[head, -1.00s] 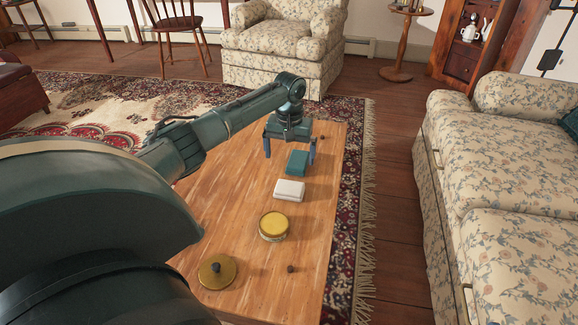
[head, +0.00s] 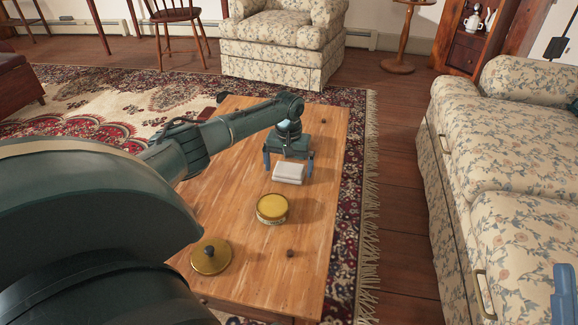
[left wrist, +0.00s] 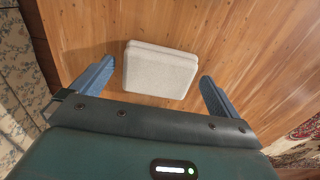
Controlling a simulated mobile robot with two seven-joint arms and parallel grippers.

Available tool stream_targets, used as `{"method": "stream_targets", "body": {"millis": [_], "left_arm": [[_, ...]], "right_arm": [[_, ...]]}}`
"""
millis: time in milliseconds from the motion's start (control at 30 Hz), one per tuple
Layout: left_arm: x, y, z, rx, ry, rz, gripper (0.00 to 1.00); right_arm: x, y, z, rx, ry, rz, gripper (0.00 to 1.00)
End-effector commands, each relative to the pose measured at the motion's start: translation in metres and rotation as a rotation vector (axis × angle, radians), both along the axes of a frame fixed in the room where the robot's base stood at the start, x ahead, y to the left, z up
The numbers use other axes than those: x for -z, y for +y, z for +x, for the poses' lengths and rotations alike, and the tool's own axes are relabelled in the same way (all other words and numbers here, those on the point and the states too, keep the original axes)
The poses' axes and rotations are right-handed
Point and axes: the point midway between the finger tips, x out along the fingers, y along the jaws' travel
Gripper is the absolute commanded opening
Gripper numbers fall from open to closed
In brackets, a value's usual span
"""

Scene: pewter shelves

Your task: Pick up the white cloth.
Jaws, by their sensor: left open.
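The white cloth (head: 288,175) is a small folded block lying flat on the wooden coffee table (head: 225,200). In the left wrist view the white cloth (left wrist: 160,72) shows between the finger tips, with a gap at each side. My left gripper (head: 288,168) is open and empty, with one finger to each side of the cloth; it also shows in the left wrist view (left wrist: 157,75). I cannot tell how far above the table the tips are. A blue finger of my right gripper (head: 565,295) shows at the lower right edge, and the rest is out of view.
A yellow round tin (head: 272,208) stands in front of the cloth. A brass lid (head: 211,256) and a small dark knob (head: 290,253) lie nearer. A floral sofa (head: 515,160) is at right, a floral armchair (head: 280,45) behind.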

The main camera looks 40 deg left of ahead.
Motion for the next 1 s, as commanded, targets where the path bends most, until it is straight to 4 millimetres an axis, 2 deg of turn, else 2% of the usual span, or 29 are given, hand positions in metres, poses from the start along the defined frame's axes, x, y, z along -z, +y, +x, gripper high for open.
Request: {"method": "stream_targets", "body": {"millis": [33,300,800,1000], "left_arm": [[0.0047,0.0,0.0004,0.0,-0.001,0.0,1.0],[0.0043,-0.0002,0.0005,0.001,-0.002,0.0,1.0],[0.0045,-0.0003,0.0004,0.001,-0.001,0.0,0.59],[0.004,-0.0003,0.0004,0.001,-0.001,0.0,0.59]], "right_arm": [[-0.0012,-0.0003,-0.0004,0.0,-0.022,-0.002,0.36],[-0.0053,-0.0006,-0.0007,0.0,-0.037,-0.003,0.36],[-0.005,-0.0004,-0.0008,-0.001,-0.035,-0.002,0.36],[-0.0052,-0.0003,-0.0007,-0.001,-0.035,-0.002,0.36]]}}
